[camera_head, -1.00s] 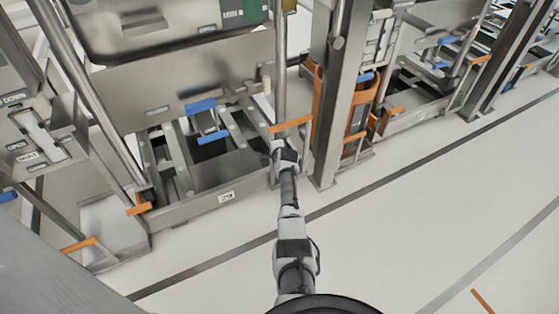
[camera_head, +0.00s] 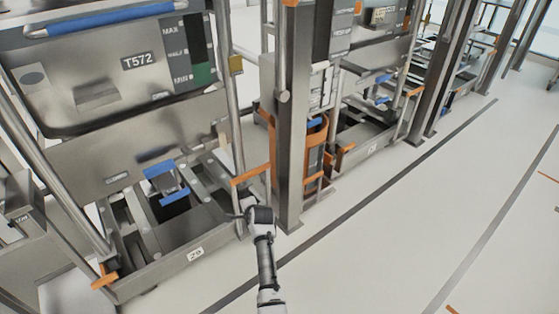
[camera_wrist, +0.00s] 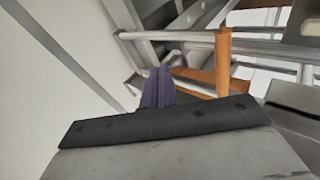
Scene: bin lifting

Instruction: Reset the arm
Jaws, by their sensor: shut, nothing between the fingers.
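My arm reaches up from the bottom of the head view, and my gripper (camera_head: 236,215) is at its far end, close to the front of the lifting frame and the orange bar (camera_head: 250,175). In the wrist view my gripper (camera_wrist: 158,88) shows as dark purple fingers close together, with nothing between them. An orange post (camera_wrist: 223,62) and a metal rail (camera_wrist: 165,36) lie beyond the fingers. I cannot tell how near the fingertips are to the frame.
A steel bin marked T572 (camera_head: 88,84) sits in the lift at left, with blue pedals (camera_head: 160,168) below. A steel column (camera_head: 290,130) stands just right of my gripper. Orange hoops (camera_head: 314,150) are behind it. The pale floor (camera_head: 400,230) at right is clear.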

